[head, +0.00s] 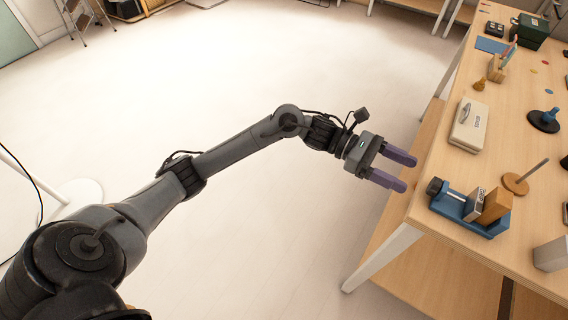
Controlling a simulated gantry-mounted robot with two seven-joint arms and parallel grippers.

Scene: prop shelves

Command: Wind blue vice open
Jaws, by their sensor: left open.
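The blue vice (453,203) sits near the left edge of the wooden table, toward the front. It has a dark round knob (434,187) at its left end and a metal screw. A wooden block (495,206) stands upright at its right part, beside a grey jaw plate. Whether the jaws press on the block is hard to tell. My left gripper (403,172) has two purple fingers, open and empty, pointing right. It is just off the table's left edge, to the upper left of the vice and apart from it. My right gripper is not in view.
On the table (440,160) are a beige box (468,125), a wooden disc with a peg (516,183), a dark blue stand (544,120) and a grey box (551,254). A lower shelf (372,262) juts out below the tabletop. The floor to the left is open.

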